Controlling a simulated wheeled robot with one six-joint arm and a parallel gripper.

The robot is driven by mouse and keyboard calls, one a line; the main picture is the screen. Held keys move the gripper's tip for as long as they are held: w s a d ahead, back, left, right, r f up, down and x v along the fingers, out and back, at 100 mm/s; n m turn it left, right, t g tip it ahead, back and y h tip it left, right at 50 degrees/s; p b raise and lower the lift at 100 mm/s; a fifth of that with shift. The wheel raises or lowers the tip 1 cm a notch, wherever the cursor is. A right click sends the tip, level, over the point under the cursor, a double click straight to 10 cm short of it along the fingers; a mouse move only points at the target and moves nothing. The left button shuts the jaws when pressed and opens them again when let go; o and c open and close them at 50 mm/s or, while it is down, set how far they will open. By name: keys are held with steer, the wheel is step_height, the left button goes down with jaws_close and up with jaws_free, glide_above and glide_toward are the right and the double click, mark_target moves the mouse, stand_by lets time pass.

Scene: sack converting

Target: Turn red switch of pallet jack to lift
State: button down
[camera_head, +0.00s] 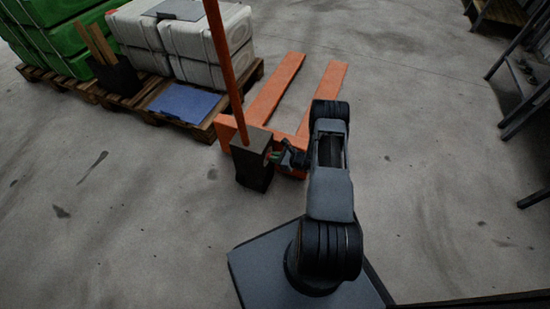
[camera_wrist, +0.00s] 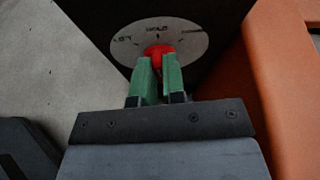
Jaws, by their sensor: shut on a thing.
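The orange pallet jack (camera_head: 268,100) stands on the floor with its two forks pointing away and its orange handle upright. A dark box (camera_head: 252,160) sits at the base of the handle. In the wrist view, a white round dial (camera_wrist: 195,36) with dark lettering is on the dark box; "HOLD" shows at its top and partly readable letters show at its left. The red switch (camera_wrist: 158,50) is at the dial's middle. My gripper (camera_wrist: 158,62) has green fingers shut on the red switch, which hide its lower part. In the head view my gripper (camera_head: 274,157) is at the box's right side.
A dark metal frame (camera_head: 520,100) stands at the right edge. The concrete floor is free at the left and right.

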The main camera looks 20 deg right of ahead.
steer(key=shift+s+a+f+n+t+h+b, duration=0.2)
steer(key=shift+n+t+h+b, duration=0.45)
steer(key=shift+n, duration=0.65)
steer(key=shift+s+a+f+n+t+h+b, duration=0.15)
steer(key=shift+n+t+h+b, duration=0.2)
steer(key=shift+n+t+b, duration=0.7)
steer(key=shift+r+n, duration=0.1)
steer(key=shift+n, duration=0.25)
steer(key=c, duration=1.2)
jaws_free()
steer(key=p+v, duration=0.5)
steer(key=v, duration=0.8)
steer(key=shift+s+r, duration=0.25)
steer(key=shift+r, duration=0.2)
